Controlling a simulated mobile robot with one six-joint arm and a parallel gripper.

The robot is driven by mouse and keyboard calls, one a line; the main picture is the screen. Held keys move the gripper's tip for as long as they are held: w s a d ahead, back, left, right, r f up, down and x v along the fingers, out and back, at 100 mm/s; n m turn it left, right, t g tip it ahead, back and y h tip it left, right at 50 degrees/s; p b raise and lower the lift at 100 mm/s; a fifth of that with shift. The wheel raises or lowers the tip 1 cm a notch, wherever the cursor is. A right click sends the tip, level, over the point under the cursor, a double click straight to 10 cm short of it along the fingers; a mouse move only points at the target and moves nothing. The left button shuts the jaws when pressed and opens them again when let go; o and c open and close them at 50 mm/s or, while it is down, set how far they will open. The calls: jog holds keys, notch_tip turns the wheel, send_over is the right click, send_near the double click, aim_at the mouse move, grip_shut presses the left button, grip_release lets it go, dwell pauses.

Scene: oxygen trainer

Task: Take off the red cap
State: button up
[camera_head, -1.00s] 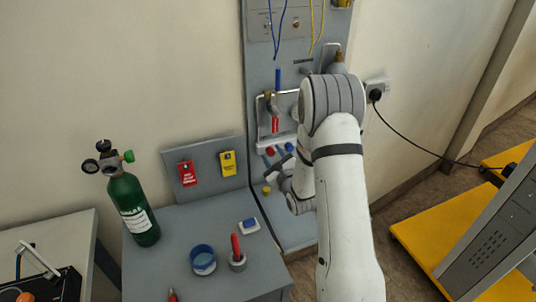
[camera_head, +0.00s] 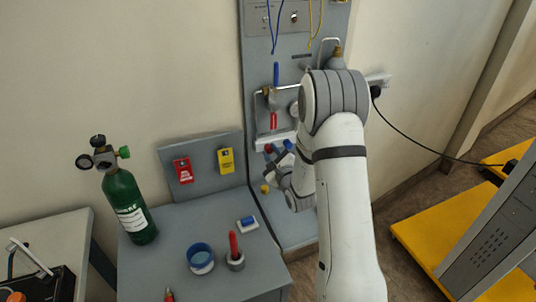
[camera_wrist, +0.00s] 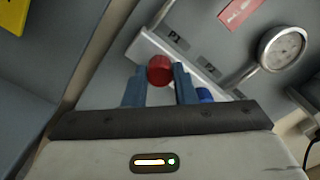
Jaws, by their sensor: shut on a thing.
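The red cap (camera_wrist: 160,70) sits between the two blue fingertips of my gripper (camera_wrist: 160,85) in the wrist view. My gripper is shut on it. The cap is in front of the lower edge of a white bar with P1 and P2 labels (camera_wrist: 180,55); I cannot tell whether it still touches its port. A blue cap (camera_wrist: 205,95) shows just right of the right finger, partly hidden. In the head view my gripper (camera_head: 277,157) is at the panel below the white bar (camera_head: 275,140), and the red cap is hard to make out.
A round gauge (camera_wrist: 282,48) is on the panel to the right. Red and yellow tags (camera_head: 226,161) hang on a board behind.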

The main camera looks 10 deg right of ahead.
jog(key=shift+r+n, duration=0.1)
jog(key=shift+n, duration=0.5)
jog(key=shift+b, duration=0.4)
jog(key=shift+f+n+b, duration=0.2)
jog(key=shift+n+b, duration=0.6)
jog(key=shift+b, duration=0.2)
jog(key=shift+r+n+b, duration=0.15)
jog(key=shift+n+b, duration=0.45)
jog(key=shift+n, duration=0.2)
jog(key=shift+r, duration=0.15)
jog(key=shift+n, duration=0.3)
